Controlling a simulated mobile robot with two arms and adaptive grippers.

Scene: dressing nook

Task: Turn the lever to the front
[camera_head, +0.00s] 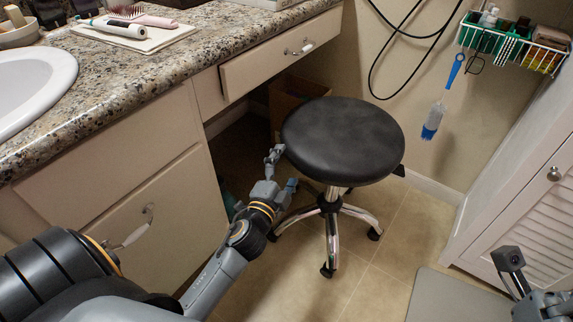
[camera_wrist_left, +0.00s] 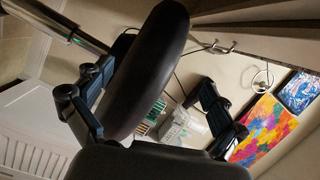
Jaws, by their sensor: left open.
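The black round stool seat (camera_head: 343,138) stands on a chrome column with a star base. A small black lever end (camera_head: 399,170) sticks out below the seat at its right side; the rest of it is hidden under the seat. My left gripper (camera_head: 283,170) is open at the left edge of the seat, low beside its rim, with nothing visibly held. In the left wrist view the seat (camera_wrist_left: 160,60) shows edge-on between the open fingers; I cannot tell whether they touch it. My right gripper (camera_head: 510,265) shows partly at the lower right, away from the stool.
A white louvred cabinet (camera_head: 530,205) is at the right. A wire basket (camera_head: 513,42) and blue brush (camera_head: 433,120) hang on the wall. Floor in front of the stool is clear.

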